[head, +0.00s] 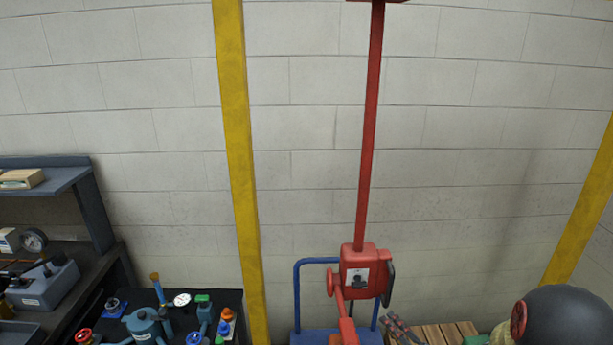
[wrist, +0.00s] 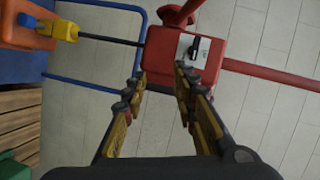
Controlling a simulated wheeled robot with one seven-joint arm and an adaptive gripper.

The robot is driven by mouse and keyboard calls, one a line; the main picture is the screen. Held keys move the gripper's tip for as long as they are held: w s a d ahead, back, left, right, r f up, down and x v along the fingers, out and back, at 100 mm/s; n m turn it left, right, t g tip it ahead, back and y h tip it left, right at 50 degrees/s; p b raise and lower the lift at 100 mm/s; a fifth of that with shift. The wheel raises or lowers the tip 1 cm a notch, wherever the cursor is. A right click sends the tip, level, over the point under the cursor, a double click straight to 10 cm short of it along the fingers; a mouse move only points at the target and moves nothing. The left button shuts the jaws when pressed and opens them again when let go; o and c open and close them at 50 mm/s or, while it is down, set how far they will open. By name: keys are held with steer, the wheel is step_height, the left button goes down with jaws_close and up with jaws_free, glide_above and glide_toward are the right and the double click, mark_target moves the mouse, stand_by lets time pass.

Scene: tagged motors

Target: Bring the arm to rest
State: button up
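My gripper (wrist: 161,76) shows in the wrist view with its two yellow and black fingers spread apart. Nothing is held between them. Past the fingertips is a red box (wrist: 168,58) with a pale label and a dark knob, on a red pole; I cannot tell how far beyond the tips it is. In the head view the same red box (head: 360,272) sits low in the middle, at the foot of the tall red pole (head: 370,130). I cannot make out my gripper in the head view.
A dark workbench (head: 66,325) with valves and gauges stands at the lower left, under a shelf (head: 62,180). A blue tubular frame (head: 296,300) is behind the red box. A dark round body (head: 572,318) is at lower right. Yellow posts (head: 236,150) stand before the bare block wall.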

steer(key=s+d+f+n+g+h, duration=0.2)
steer(key=d+f+g+h, duration=0.15)
steer(key=f, duration=0.45)
steer(key=s+d+f+n+g+h+b, duration=0.1)
steer(key=s+d+n+g+h, duration=0.4)
steer(key=s+d, duration=0.4)
steer(key=s+a+r+n+g+y+b, duration=0.1)
steer(key=s+a+r+n+y+b, duration=0.2)
steer(key=s+a+r, duration=1.5)
step_height(320, 180, up, 4)
steer(key=a+n+b, duration=0.1)
steer(key=a+b, duration=0.1)
steer(key=b, duration=0.2)
steer(key=shift+r+n, duration=0.2)
steer(key=shift+n, duration=0.1)
